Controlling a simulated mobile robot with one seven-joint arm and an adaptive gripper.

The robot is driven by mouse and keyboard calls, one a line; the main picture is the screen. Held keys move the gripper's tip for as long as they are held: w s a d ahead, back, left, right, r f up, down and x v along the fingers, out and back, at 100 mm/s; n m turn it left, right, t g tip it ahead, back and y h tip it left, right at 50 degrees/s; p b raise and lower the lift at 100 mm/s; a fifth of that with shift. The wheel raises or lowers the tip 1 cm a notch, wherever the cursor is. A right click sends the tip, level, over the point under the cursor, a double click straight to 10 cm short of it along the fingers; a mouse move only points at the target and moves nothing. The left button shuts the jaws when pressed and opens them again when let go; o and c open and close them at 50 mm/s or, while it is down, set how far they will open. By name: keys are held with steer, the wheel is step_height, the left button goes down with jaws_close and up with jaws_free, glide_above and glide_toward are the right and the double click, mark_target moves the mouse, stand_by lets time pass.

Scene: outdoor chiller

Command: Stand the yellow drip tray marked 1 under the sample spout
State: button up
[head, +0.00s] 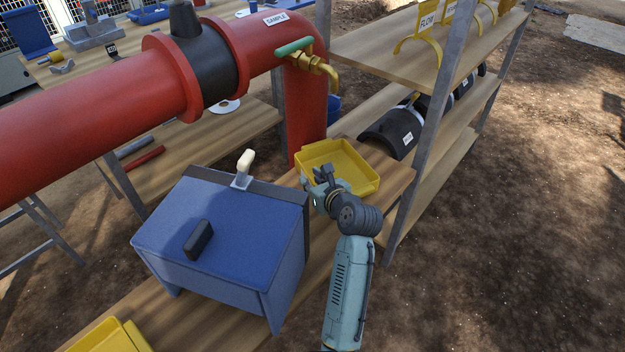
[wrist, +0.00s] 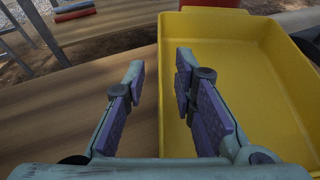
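A yellow drip tray (head: 365,165) sits upright on the wooden bench, below the brass sample spout (head: 331,76) in the head view; its number mark is not visible. In the wrist view the tray (wrist: 235,75) fills the right side. My gripper (head: 318,180) is at the tray's near left side. In the wrist view my gripper (wrist: 158,90) is open, its left finger outside the tray's left wall and its right finger over the inside. A gap shows between the fingers; I cannot tell whether either touches the wall. The sample spout is on the red pipe with a green handle.
A blue box (head: 220,240) with a lever stands on the bench left of my arm. Another yellow tray (head: 110,338) is partly cut off at lower left. The red pipe (head: 90,115) crosses above. A shelf post (head: 425,130) stands right of the tray.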

steer(key=shift+r, duration=0.15)
steer(key=shift+s+d+r, duration=0.15)
steer(key=shift+s+d, duration=0.05)
steer(key=shift+s, duration=0.05)
steer(key=v, duration=1.1)
steer(key=shift+b, duration=0.45)
steer(key=shift+s+r, duration=0.1)
steer(key=shift+s, duration=0.05)
steer(key=shift+d, duration=0.1)
